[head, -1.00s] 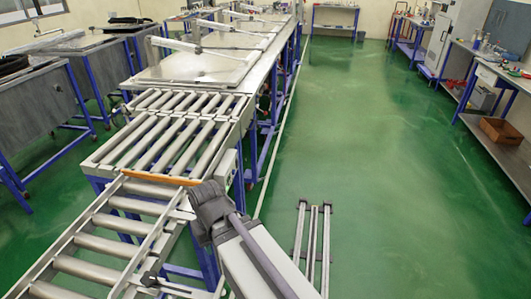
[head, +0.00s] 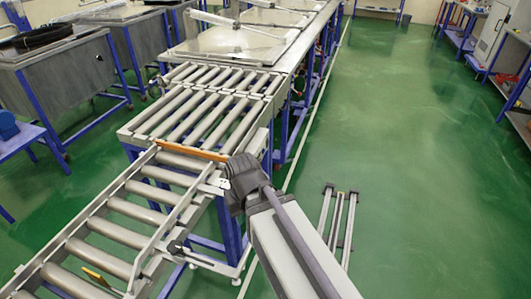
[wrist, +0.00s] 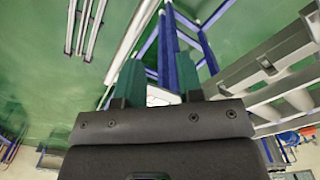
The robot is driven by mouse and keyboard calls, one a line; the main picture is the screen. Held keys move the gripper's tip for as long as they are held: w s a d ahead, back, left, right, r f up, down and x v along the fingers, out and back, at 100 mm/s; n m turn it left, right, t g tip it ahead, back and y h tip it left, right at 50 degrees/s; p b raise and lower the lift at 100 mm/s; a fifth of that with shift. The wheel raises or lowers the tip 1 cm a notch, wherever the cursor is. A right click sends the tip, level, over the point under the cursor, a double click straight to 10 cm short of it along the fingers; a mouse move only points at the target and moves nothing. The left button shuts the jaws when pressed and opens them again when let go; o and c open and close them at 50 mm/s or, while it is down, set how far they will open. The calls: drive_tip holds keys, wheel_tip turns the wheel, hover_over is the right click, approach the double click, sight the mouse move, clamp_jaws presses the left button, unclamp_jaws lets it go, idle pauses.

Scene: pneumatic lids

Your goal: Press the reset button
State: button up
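My gripper (wrist: 158,72) shows in the wrist view with its two green fingers apart and nothing held between them. A small white surface (wrist: 160,96) shows between the fingers, partly hidden by the gripper body; I cannot tell whether it is a button panel. In the head view my dark wrist is beside the right edge of the roller conveyor (head: 205,108), near the orange bar (head: 194,150). A small white piece with dark marks (head: 223,184) is just left of my wrist. I cannot make out the reset button in either view, and my fingers are hidden in the head view.
A lower roller track (head: 120,233) runs to the front left. Blue conveyor legs (head: 228,222) stand close to my arm. Metal floor rails (head: 340,228) lie to the right on open green floor (head: 415,170). Grey tanks (head: 62,78) stand at the left.

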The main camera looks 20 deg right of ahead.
clamp_jaws()
idle(1.4)
